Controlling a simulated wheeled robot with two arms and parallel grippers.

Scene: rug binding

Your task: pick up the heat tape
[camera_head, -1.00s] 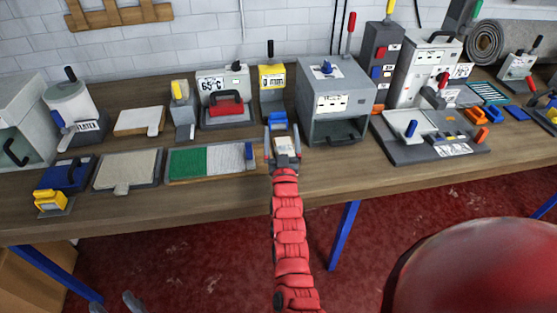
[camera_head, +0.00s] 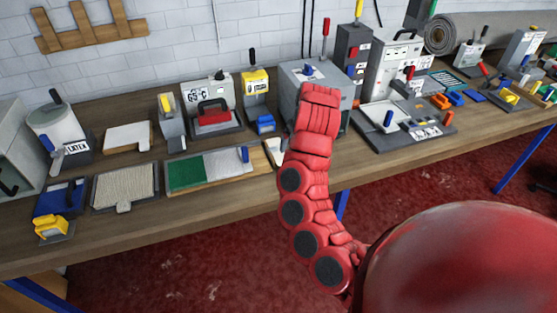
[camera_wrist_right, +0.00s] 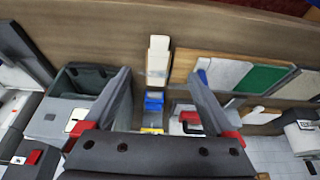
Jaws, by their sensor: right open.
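A pale, cream-white piece (camera_head: 273,152), which I take to be the heat tape, lies near the bench's front edge, right of the green and white board. My red arm partly hides it. In the right wrist view the pale piece (camera_wrist_right: 158,58) lies beyond a blue block (camera_wrist_right: 154,101), between the fingers' lines. My right gripper (camera_wrist_right: 158,75) is open and empty, its two grey fingers spread wide. In the head view the gripper itself is hidden by the arm. My left gripper is not in view.
The green and white board (camera_head: 190,172) lies left of the pale piece. A grey box machine (camera_head: 290,88) stands right of it, and a yellow-topped machine (camera_head: 255,83) behind. Other machines crowd the bench (camera_head: 150,225); its front strip is clear.

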